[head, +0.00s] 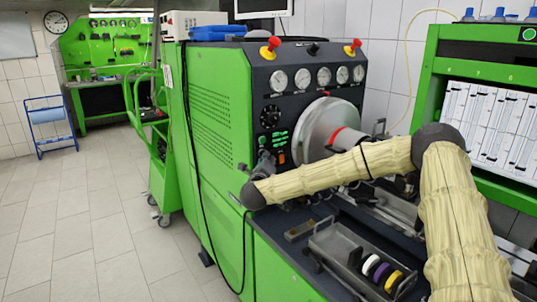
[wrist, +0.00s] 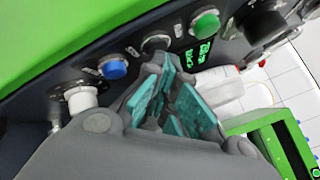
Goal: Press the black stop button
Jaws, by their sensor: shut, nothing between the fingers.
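A black button (wrist: 155,43) sits on the dark panel between a blue button (wrist: 113,68) and a green button (wrist: 205,24) in the wrist view. I take it for the stop button; its lower edge is close to my fingers. My gripper (wrist: 172,75) has teal finger pads and is shut and empty. Its tips point at the panel just below the black button; whether they touch it I cannot tell. In the head view my arm reaches left to the green testbench (head: 215,110), and the black button cannot be made out there.
A white knob (wrist: 82,97) and a green lit display (wrist: 200,50) are near the fingers. A black knob (wrist: 265,28) is farther right. In the head view, gauges (head: 302,79) and a round metal housing (head: 328,125) stand above a metal tray (head: 345,250).

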